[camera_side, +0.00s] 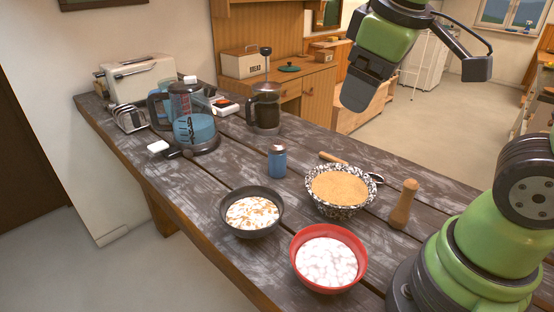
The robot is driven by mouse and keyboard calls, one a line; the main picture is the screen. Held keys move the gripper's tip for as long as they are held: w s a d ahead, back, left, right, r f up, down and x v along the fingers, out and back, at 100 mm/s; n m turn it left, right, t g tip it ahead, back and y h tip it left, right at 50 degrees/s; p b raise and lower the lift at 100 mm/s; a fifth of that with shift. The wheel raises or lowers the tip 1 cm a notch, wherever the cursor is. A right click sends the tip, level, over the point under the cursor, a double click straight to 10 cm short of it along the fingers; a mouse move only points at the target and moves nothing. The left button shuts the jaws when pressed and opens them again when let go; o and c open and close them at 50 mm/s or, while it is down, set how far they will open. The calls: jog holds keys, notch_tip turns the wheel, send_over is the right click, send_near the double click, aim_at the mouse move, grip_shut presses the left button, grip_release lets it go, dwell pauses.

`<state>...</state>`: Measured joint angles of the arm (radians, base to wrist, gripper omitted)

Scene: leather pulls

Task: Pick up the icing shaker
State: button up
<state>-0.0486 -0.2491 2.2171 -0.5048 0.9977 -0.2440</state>
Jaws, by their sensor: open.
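My gripper (359,98) hangs high at the upper right, above the table's far side, well apart from the shaker. It is open, with nothing visible in it; its fingers overlap from this angle.
A dark bowl (252,229), a red bowl (329,284) and a speckled bowl (340,208) stand near the shaker. A wooden pestle-like piece (403,204) stands at right. A French press (265,112), blender parts (196,133) and toaster (138,78) are farther back. Bare planks lie left of the shaker.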

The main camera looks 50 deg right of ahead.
jog(key=w+d+f+n+g+h, duration=0.2)
jog(key=w+d+f+n+h, duration=0.2)
jog(key=w+n, duration=0.3)
jog(key=n+t+h, duration=0.4)
jog(key=n+h, duration=0.2)
jog(key=n, duration=0.8)
send_over(275, 161)
notch_tip(275, 161, down, 15)
jog(key=f, duration=0.3)
jog(key=shift+a+f+n, duration=0.25)
jog(key=shift+f+n, duration=0.1)
jog(key=shift+n, duration=0.05)
jog(key=shift+f, duration=0.65)
notch_tip(275, 161, down, 2)
jog(key=shift+s+f, duration=0.1)
jog(key=shift+f, duration=0.1)
jog(key=shift+x, duration=1.1)
jog(key=shift+d+f, duration=0.35)
jog(key=c, duration=1)
jog(key=shift+c, duration=0.2)
jog(key=shift+w+r, duration=0.2)
jog(key=shift+w, duration=0.05)
